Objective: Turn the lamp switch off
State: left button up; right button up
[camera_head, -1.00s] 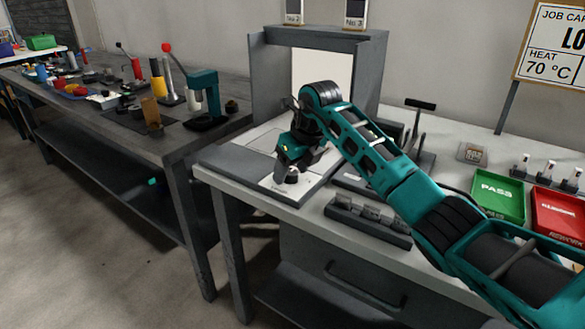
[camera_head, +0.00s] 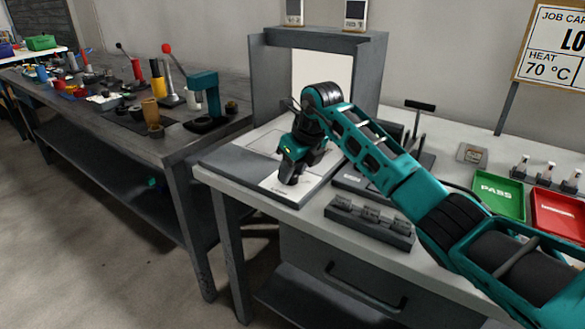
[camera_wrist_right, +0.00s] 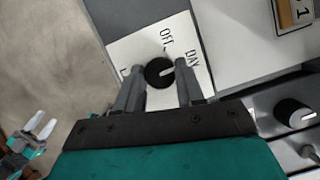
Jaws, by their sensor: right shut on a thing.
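The lamp switch is a round black knob (camera_wrist_right: 157,73) with a white pointer mark, set on a white plate (camera_wrist_right: 128,46) lettered OFF and DAY. A third label is mostly hidden by a finger. The pointer lies to the right, nearer DAY than OFF. My right gripper (camera_wrist_right: 160,70) has one finger on each side of the knob and is shut on it. In the head view my right gripper (camera_head: 291,181) points down at the plate near the bench's front left corner and hides the knob. My left gripper (camera_wrist_right: 43,124) shows small at the wrist view's lower left, its pale fingers apart.
A grey block with several small parts (camera_head: 370,220) lies right of the gripper. A green PASS tray (camera_head: 497,194) and a red tray (camera_head: 558,212) stand farther right. Another knob (camera_wrist_right: 294,112) shows at the wrist view's right. A grey hood (camera_head: 262,80) stands behind.

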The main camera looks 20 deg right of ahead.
jog(key=shift+d+r+n+g+y+p, duration=0.15)
jog(key=shift+n+g+y+p, duration=0.15)
jog(key=shift+n, duration=0.8)
jog(key=n, duration=0.2)
jog(key=shift+w+n+g+y, duration=0.1)
jog(key=shift+n+g+y, duration=0.2)
jog(key=shift+g+y, duration=0.1)
jog(key=n+g+b, duration=0.1)
jog(key=n, duration=0.2)
jog(key=shift+w+f+y, duration=0.1)
jog(key=shift+f+y, duration=0.1)
jog(key=shift+y, duration=0.2)
jog(key=shift+n+g+b, duration=0.5)
jog(key=shift+n+b, duration=0.1)
jog(key=shift+n, duration=1.1)
jog(key=shift+r, duration=0.1)
jog(key=o, duration=1)
jog(key=shift+o, duration=0.2)
